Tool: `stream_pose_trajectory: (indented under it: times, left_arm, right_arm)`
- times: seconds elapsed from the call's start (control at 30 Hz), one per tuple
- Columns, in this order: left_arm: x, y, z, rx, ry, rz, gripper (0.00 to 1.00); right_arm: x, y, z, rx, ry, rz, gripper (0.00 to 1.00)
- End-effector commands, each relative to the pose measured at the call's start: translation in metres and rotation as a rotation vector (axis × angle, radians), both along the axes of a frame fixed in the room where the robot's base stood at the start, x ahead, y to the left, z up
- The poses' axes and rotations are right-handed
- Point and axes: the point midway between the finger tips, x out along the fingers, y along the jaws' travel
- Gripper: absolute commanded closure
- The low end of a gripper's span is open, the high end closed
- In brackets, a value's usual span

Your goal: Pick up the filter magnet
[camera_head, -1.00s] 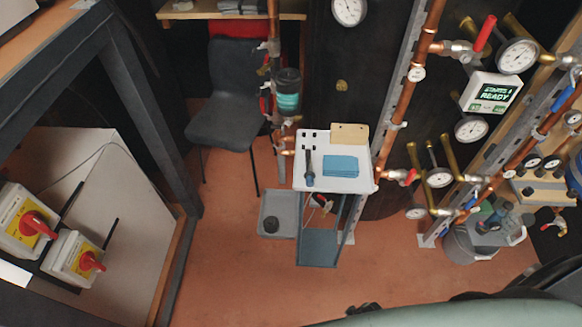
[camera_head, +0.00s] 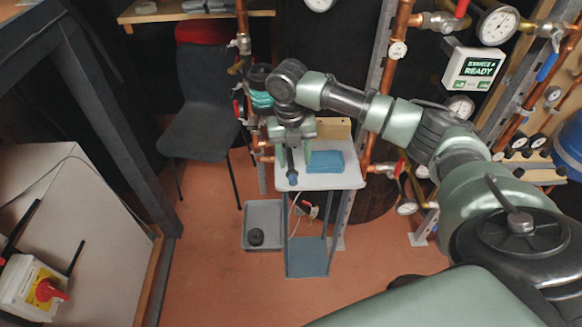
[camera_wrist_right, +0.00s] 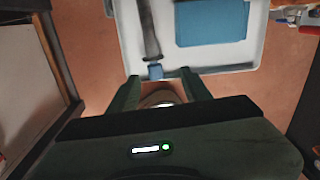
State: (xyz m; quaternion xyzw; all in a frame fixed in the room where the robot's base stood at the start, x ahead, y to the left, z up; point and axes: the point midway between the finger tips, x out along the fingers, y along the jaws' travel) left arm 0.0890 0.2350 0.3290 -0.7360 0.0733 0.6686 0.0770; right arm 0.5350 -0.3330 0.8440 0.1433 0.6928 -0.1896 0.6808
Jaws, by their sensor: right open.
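A dark rod with a blue end (camera_head: 292,178), which looks like the filter magnet, lies on the white tray table. In the right wrist view the rod (camera_wrist_right: 150,35) lies lengthwise, its blue end just beyond the fingertips. My right gripper (camera_head: 294,158) is over the left part of the table and hides part of the rod. In the wrist view its two fingers (camera_wrist_right: 159,82) are apart, with nothing held. A rounded brownish shape shows between the fingers, and I cannot tell what it is. My left gripper is out of view.
A blue folded cloth or block (camera_head: 333,163) lies right of the rod. A wooden block (camera_head: 336,128) stands at the table's back. Copper pipes (camera_head: 385,85) rise at the right and behind. A lower grey tray (camera_head: 263,216) holds a black round part (camera_head: 256,237).

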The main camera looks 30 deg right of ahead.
Motion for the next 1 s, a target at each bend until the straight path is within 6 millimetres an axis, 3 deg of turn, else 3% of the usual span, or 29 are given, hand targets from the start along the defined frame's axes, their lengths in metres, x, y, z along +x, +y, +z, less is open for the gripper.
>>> stream_pose_trajectory:
  times: [0.43,0.77,0.93,1.0]
  left_arm:
    - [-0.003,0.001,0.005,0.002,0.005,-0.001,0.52]
    - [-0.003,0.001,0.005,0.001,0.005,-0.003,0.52]
    - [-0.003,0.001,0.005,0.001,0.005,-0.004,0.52]
    - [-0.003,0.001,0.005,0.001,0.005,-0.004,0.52]
  right_arm:
    - [-0.006,0.009,-0.059,0.000,0.001,-0.003,0.51]
    - [-0.006,0.008,-0.067,0.000,-0.002,-0.002,0.51]
    - [-0.006,0.008,-0.066,0.000,-0.002,-0.002,0.99]
    - [-0.006,0.008,-0.066,0.000,-0.002,-0.002,1.00]
